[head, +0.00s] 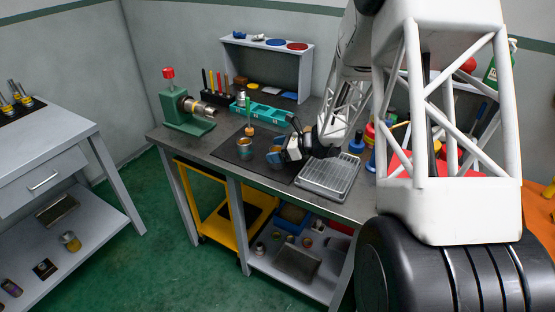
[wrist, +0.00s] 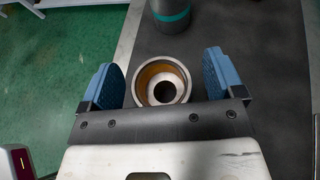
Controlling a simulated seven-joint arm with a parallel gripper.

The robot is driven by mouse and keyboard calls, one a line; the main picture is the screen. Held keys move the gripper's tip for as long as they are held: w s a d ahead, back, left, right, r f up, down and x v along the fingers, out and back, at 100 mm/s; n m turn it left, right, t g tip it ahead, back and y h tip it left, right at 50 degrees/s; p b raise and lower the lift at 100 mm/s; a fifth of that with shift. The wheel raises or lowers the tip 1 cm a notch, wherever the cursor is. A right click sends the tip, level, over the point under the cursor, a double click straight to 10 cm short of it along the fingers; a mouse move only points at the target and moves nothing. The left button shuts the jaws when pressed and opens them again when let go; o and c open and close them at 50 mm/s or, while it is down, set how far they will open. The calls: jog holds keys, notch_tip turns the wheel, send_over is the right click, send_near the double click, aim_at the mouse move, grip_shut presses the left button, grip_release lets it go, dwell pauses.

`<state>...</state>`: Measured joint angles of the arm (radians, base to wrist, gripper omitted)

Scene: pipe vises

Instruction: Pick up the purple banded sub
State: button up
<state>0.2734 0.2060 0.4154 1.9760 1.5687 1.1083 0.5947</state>
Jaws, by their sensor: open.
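A short hollow metal sub (wrist: 162,83) with an orange-brown inner wall stands upright on the dark mat. It lies between the two blue finger pads of my gripper (wrist: 165,78) in the wrist view, with gaps to both pads. Its outer side is hidden from above, so I cannot tell its band colour. My gripper is open and empty, low over the mat in the head view (head: 277,157). A second grey cylinder with a teal band (wrist: 171,14) stands just beyond; it also shows in the head view (head: 244,149).
A green vise (head: 187,108) stands at the bench's left. A teal bin tray (head: 262,109) lies behind the mat (head: 228,150), and a clear ribbed tray (head: 329,176) is at right. A small rack (head: 303,73) stands at the back.

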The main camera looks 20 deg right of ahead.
dwell(0.5)
jog(key=c, duration=1.2)
jog(key=shift+o, duration=0.2)
jog(key=shift+r, duration=0.15)
jog(key=shift+r, duration=0.7)
jog(key=s+r, duration=0.3)
jog(key=s, duration=1.3)
jog(key=shift+a+r, duration=0.2)
jog(key=shift+a, duration=0.25)
